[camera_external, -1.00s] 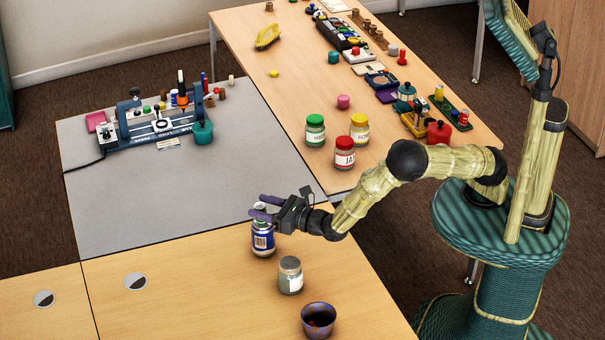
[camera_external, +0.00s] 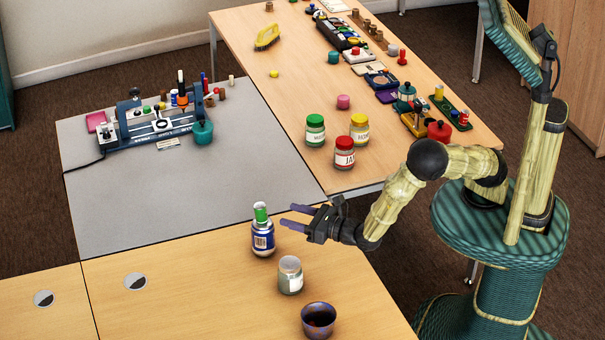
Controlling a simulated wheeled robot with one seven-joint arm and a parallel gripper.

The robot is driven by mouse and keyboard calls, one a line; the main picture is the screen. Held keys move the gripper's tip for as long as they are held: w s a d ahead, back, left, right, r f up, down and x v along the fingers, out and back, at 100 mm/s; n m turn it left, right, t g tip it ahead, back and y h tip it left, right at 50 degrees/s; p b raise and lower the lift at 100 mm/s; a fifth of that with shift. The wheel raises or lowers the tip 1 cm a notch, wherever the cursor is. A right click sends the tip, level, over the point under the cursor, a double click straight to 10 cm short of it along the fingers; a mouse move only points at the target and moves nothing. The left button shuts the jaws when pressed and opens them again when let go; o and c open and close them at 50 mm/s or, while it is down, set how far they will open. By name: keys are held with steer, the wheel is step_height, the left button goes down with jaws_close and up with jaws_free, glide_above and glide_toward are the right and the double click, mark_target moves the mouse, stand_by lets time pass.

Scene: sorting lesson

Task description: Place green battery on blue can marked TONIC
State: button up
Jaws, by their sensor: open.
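The green battery (camera_external: 260,211) stands upright on top of the blue can (camera_external: 263,240), which has a white label with a barcode; the word TONIC cannot be read from here. The can stands on the wooden table near its back edge. My gripper (camera_external: 288,216) is open and empty, to the right of the battery and apart from it. Its two purple fingers point left toward the battery.
A grey-lidded jar (camera_external: 290,276) and a dark bowl (camera_external: 318,322) stand in front of the can, to the right. Jars with green (camera_external: 315,130), yellow (camera_external: 359,129) and red (camera_external: 344,153) lids stand on the far table. The grey mat (camera_external: 180,210) is clear in front.

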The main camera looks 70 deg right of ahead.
stand_by(0.3)
steer(key=s+d+m+g+h, duration=0.2)
steer(key=d+m+g+h, duration=0.4)
steer(key=d, duration=0.7)
steer(key=s+d+m+g+h, duration=0.1)
steer(key=d+m+g+h, duration=0.3)
steer(key=d+m, duration=0.65)
steer(key=s+d+r+m+g+y, duration=0.1)
steer(key=s+d+m+g+y, duration=0.1)
steer(key=s+d+m+y, duration=0.2)
steer(key=s+d+r+m+g+y, duration=0.2)
steer(key=s+m+y, duration=0.4)
steer(key=m, duration=0.9)
steer(key=s+d+g, duration=0.1)
steer(key=s+d, duration=0.1)
steer(key=s, duration=0.1)
steer(key=shift+s+d, duration=0.15)
steer(key=shift+s, duration=0.25)
steer(key=shift+m, duration=0.25)
